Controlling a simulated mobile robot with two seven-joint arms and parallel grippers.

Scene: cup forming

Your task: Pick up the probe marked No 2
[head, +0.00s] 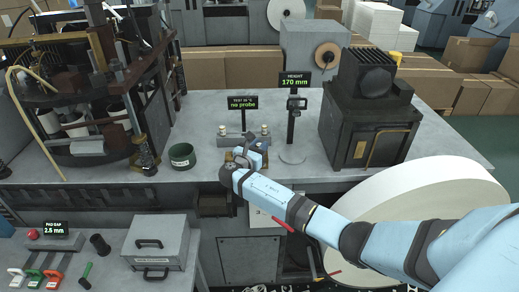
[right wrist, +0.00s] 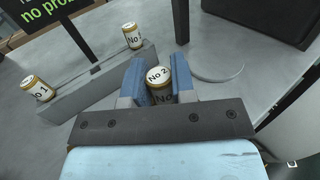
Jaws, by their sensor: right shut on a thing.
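The probe marked No 2 (right wrist: 159,78) is a small cylinder with a white label and gold rim. It sits between the blue fingers of my right gripper (right wrist: 158,84), which is shut on it. In the head view my right gripper (head: 246,155) is at the front of the grey probe rack (head: 232,142) and hides the probe. My left gripper is not in view.
A sign (head: 242,103) reading "no probe" stands behind the rack. A height gauge (head: 292,120) reading 170 mm and a dark machine (head: 368,120) stand to the right. A large white roll (head: 430,190) is below my right arm.

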